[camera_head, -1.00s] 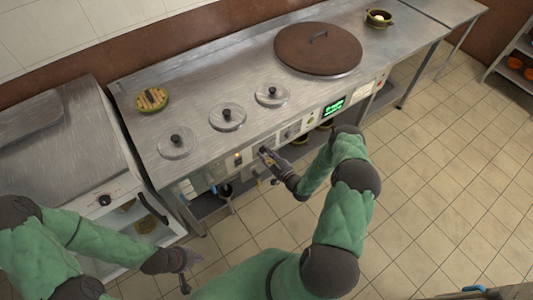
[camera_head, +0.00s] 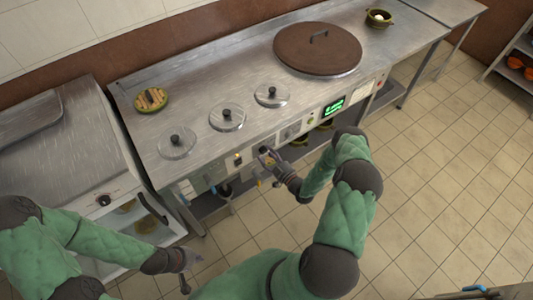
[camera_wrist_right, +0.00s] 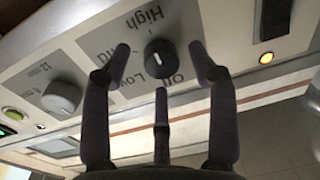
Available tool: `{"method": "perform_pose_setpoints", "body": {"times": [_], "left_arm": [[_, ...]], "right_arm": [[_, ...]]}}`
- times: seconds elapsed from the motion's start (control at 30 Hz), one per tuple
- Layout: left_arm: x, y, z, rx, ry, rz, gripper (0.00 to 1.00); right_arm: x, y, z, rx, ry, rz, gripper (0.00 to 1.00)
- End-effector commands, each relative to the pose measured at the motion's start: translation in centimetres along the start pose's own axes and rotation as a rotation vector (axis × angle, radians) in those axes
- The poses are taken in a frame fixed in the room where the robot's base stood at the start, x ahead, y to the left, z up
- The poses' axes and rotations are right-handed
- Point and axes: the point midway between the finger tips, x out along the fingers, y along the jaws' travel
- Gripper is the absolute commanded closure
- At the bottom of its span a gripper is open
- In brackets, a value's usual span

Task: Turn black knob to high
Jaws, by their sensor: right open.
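The black knob (camera_wrist_right: 159,57) is on the panel in the right wrist view, with High printed above it, Off and Low below it, and a partly covered label to its left. Its small light mark is too small to read for sure. My right gripper (camera_wrist_right: 162,62) is open, with one finger on each side of the knob and visible gaps to it. In the head view my right gripper (camera_head: 269,160) is at the counter's front panel and hides the knob. My left gripper (camera_head: 184,273) hangs low at the left, away from the panel; its jaws are unclear.
A grey knob (camera_wrist_right: 62,96) sits left of the black knob, and an amber light (camera_wrist_right: 266,58) and black switch (camera_wrist_right: 275,18) sit right of it. The steel counter (camera_head: 190,95) carries several lids. A white oven unit (camera_head: 105,199) stands at the left. The floor in front is clear.

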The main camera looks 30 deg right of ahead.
Motion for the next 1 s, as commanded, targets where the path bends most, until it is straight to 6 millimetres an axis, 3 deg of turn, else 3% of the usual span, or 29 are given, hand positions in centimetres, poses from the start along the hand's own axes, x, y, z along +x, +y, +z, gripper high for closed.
{"method": "perform_pose_setpoints", "body": {"times": [0.3,0.5,0.7,1.0], "left_arm": [[0.0,0.0,0.0,0.000,0.000,0.000,1.00],[0.0,0.0,0.0,0.000,0.000,0.000,1.00],[0.0,0.0,0.0,0.000,0.000,0.000,1.00],[0.0,0.0,0.0,0.000,0.000,0.000,1.00]], "right_arm": [[-6.3,0.1,0.1,0.002,-0.003,0.004,0.40],[-9.3,0.1,0.0,0.000,-0.001,0.004,0.40],[-10.5,0.0,0.0,0.000,0.000,0.002,0.40],[-10.6,0.0,0.0,0.000,0.001,0.001,0.40]]}}
